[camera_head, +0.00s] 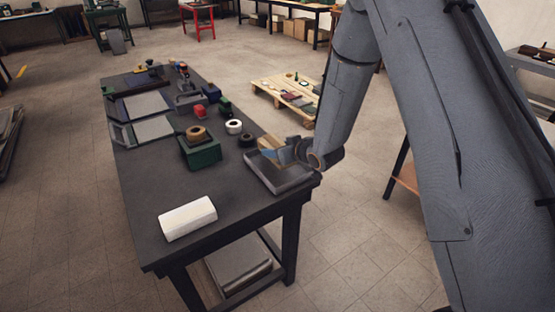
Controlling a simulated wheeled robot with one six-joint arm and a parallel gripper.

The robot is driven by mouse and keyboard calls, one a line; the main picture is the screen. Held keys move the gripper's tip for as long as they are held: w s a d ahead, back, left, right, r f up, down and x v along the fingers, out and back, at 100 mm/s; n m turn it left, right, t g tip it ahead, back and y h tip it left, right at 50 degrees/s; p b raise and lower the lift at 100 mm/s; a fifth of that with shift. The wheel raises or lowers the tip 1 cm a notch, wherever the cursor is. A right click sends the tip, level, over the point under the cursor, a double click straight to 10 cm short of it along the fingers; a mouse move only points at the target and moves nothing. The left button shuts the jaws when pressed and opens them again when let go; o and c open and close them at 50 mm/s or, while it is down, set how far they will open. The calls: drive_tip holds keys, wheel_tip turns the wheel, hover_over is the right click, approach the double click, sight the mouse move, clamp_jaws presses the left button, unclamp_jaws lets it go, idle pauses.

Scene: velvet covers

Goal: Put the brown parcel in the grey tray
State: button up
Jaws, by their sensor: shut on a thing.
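The grey tray (284,188) sits at the right front corner of the dark table. My gripper (281,153) is low over the tray, with its fingers partly hidden by the wrist. It is shut on the brown parcel (268,143), of which a small tan part shows at the fingers. I cannot tell whether the parcel touches the tray floor.
A white roll-shaped block (187,218) lies at the table's near end. A green box (200,151) with a tape roll (196,133) on it stands left of the tray. Black (247,141) and white (234,127) rolls are close behind. The table's (150,190) near-left part is bare.

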drive_tip(key=shift+f+p, duration=0.6)
drive_tip(key=shift+f, duration=1.9)
drive_tip(key=shift+f, duration=0.1)
drive_tip(key=o, duration=1.4)
